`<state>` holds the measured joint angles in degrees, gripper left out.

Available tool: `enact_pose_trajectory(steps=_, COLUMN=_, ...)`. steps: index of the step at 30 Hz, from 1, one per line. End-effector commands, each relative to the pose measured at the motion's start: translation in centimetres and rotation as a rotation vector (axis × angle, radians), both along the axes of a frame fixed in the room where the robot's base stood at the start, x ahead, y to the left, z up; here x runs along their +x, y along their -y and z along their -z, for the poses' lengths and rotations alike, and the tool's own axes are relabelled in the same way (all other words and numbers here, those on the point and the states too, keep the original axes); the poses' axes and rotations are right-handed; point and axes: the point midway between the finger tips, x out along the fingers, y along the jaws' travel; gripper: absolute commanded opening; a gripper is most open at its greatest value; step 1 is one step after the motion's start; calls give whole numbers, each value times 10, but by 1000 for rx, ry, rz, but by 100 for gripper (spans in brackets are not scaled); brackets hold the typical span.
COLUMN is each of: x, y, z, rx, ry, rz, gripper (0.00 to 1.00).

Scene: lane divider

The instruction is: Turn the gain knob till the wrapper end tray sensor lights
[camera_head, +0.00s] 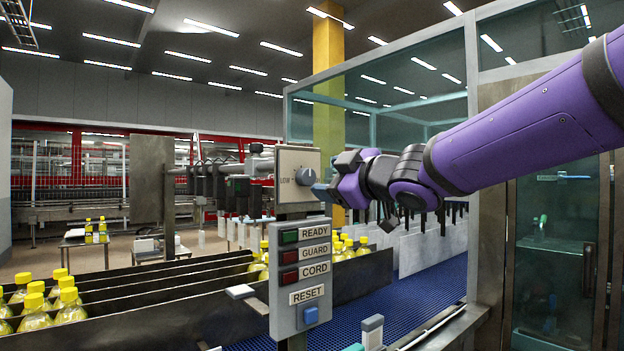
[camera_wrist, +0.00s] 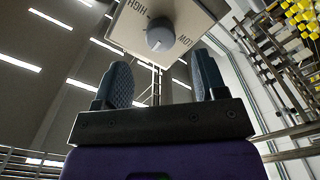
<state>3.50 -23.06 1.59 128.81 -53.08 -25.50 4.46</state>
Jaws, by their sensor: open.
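The gain knob (camera_head: 304,176) is a round grey-blue knob on a beige panel (camera_head: 284,160) with LOW printed to its left. In the wrist view the knob (camera_wrist: 160,36) sits between HIGH and LOW labels, ahead of the fingers. My gripper (camera_head: 322,189) reaches in from the right, beside the knob. In the wrist view my gripper (camera_wrist: 161,75) is open, its two blue pads apart and nothing between them. The knob appears beyond the fingertips; contact is not visible. I cannot tell which device is the wrapper end tray sensor, or whether it is lit.
A grey box (camera_head: 300,270) with READY, GUARD, CORD and RESET labels stands below the panel. Yellow-capped bottles (camera_head: 67,298) stand in divided lanes at left. A blue conveyor (camera_head: 400,307) runs below my arm. A glass enclosure (camera_head: 400,90) stands behind.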

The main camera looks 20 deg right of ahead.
Motion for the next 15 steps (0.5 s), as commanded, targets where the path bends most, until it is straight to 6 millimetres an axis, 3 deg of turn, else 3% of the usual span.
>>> enact_pose_trajectory(steps=6, x=35, y=-10, z=1, rx=1, ry=-2, rz=1, gripper=65)
enact_pose_trajectory(steps=15, x=62, y=-20, z=0, rx=2, ry=-1, rz=1, gripper=65)
